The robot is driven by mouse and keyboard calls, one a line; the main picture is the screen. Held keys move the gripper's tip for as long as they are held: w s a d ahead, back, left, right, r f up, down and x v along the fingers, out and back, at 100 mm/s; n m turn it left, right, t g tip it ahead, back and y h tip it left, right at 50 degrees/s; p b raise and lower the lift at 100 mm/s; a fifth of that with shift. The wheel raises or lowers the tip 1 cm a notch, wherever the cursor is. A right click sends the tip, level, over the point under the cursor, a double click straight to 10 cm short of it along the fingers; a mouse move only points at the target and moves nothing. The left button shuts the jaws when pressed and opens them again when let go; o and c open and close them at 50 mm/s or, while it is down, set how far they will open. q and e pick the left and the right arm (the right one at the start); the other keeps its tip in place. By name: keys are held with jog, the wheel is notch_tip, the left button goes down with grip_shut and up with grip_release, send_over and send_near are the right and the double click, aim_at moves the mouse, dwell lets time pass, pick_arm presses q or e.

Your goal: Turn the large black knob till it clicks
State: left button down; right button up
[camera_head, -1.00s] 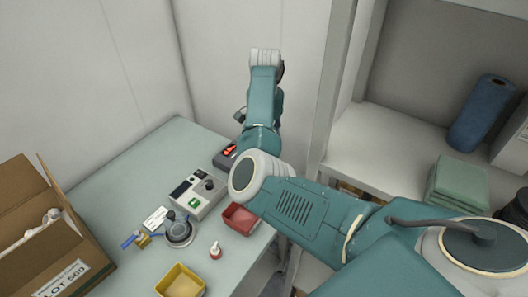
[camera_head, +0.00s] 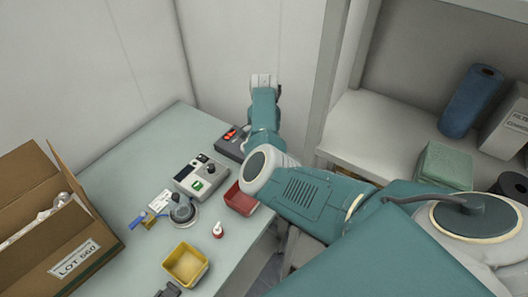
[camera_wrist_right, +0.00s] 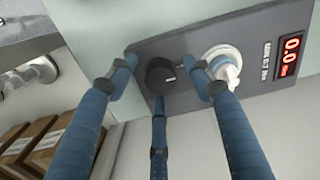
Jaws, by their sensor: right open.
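A round black knob (camera_wrist_right: 160,76) with a pale pointer line sits on a dark grey panel (camera_wrist_right: 260,38) in the right wrist view. My right gripper (camera_wrist_right: 161,80) is open. Its blue-grey fingers stand spread around the knob: one to its left, one to its right, one below. I cannot tell if they touch it. In the head view, another black knob (camera_head: 209,169) sits on a light grey control box (camera_head: 188,181) with a green button. The right gripper is hidden behind my arm there.
The dark panel also has a white fitting (camera_wrist_right: 222,62) beside the right finger and a red display (camera_wrist_right: 290,54) reading 0.0. A red tray (camera_head: 240,200), yellow tray (camera_head: 186,264), small bottle (camera_head: 218,230) and carton (camera_head: 55,225) stand on the bench (camera_head: 130,175).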

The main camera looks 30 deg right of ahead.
jog(key=shift+c, duration=0.7)
jog(key=c, duration=1)
pick_arm(q)
jog(key=shift+s+a, duration=0.2)
jog(key=shift+s, duration=0.3)
jog(key=shift+s+a, duration=0.15)
jog(key=shift+s, duration=0.35)
